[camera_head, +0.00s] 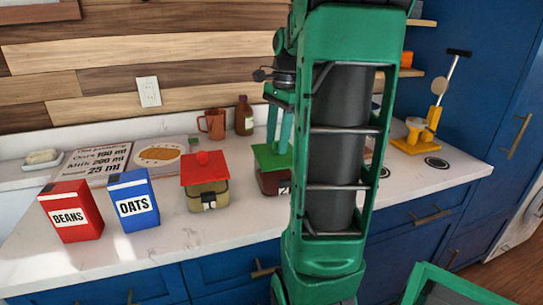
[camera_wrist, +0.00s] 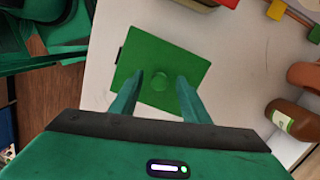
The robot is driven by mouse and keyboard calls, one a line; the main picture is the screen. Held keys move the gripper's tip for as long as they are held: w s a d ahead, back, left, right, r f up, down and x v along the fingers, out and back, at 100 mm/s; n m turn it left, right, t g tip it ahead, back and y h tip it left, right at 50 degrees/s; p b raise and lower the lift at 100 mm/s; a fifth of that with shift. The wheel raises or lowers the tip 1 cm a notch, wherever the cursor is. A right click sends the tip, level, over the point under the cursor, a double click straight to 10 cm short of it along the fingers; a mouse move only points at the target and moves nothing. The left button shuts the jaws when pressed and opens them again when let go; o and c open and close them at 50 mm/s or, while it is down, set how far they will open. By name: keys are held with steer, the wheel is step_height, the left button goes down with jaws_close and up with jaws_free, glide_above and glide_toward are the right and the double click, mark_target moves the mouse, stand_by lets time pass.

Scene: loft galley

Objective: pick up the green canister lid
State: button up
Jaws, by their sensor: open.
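The green canister lid (camera_head: 270,160) is a square green lid with a round knob, sitting on a dark canister (camera_head: 272,183) on the white counter. My arm hides its right part in the head view. In the wrist view the lid (camera_wrist: 160,78) lies right ahead of my gripper (camera_wrist: 160,78), with the knob between the two fingers. My gripper is open, and its fingers (camera_head: 278,122) reach down over the lid in the head view. I cannot tell whether the fingers touch the knob.
A canister with a red lid (camera_head: 205,165) stands to the left, then a blue oats box (camera_head: 134,200) and a red beans box (camera_head: 70,212). Behind are an orange mug (camera_head: 212,124) and a brown bottle (camera_head: 244,116). A yellow juicer-like tool (camera_head: 418,135) stands at right.

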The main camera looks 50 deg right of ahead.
steer(key=shift+f, duration=0.6)
steer(key=shift+d, duration=0.1)
jaws_close()
steer(key=shift+r, duration=0.15)
